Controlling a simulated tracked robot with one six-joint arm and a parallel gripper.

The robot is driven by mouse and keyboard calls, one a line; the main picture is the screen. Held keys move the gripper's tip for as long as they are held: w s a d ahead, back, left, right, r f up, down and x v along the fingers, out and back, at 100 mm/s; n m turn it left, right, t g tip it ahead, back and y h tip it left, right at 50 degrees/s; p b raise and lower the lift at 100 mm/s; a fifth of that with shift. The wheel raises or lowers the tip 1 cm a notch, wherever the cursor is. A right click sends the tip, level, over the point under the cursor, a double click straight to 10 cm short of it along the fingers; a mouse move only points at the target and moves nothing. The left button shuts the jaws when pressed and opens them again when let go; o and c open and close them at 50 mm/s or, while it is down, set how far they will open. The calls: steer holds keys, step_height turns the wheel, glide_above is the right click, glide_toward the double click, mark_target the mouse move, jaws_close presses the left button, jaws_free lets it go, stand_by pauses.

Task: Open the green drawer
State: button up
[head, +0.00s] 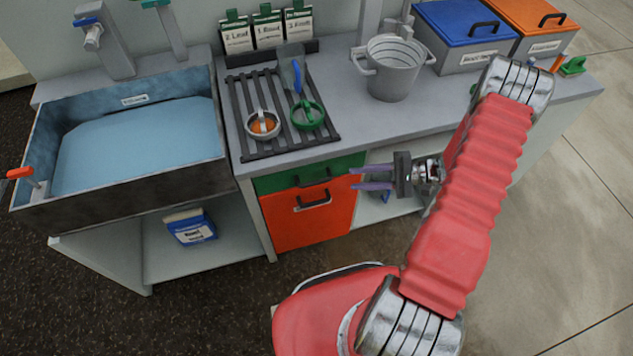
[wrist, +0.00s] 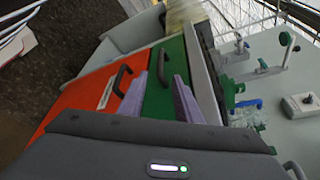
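The green drawer (head: 275,183) is the narrow front under the worktop, above an orange front. It looks shut. Its dark bar handle (head: 313,178) shows in the head view, and the green front (wrist: 165,98) with the handle (wrist: 161,66) shows in the wrist view. My gripper (head: 352,178) is open and empty, its two purple fingers pointing at the drawer from the right. In the head view the fingertips are apart from the handle. In the wrist view the handle lies in line with the gap between the fingertips (wrist: 161,78).
The orange front (head: 309,215) with its own handle (head: 313,201) is directly below. A sink (head: 130,177) is left; an open shelf (head: 400,208) is right.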

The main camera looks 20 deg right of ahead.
mark_target(318, 181)
steer(key=x, duration=1.3)
steer(key=shift+c, duration=0.4)
steer(key=shift+d, duration=0.1)
jaws_close()
